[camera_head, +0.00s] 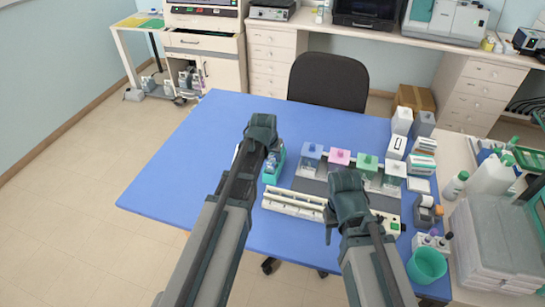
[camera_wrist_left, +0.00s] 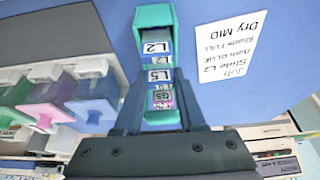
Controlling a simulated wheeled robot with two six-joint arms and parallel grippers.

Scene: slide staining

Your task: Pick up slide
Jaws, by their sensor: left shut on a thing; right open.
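In the left wrist view the rack (camera_wrist_left: 152,15) holds slides with labels L2 (camera_wrist_left: 154,47), L5 (camera_wrist_left: 159,76) and G5 (camera_wrist_left: 162,97) in a row. My left gripper (camera_wrist_left: 158,78) reaches over the rack, its fingers on either side of the row, shut on a slide. I cannot tell surely which one it grips. My right gripper (camera_head: 346,198) is open and empty above the table, near the white rail device.
A white card (camera_wrist_left: 225,50) beside the rack reads slide L2. A white rail device (camera_head: 293,201) lies in front. The table's left side is clear.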

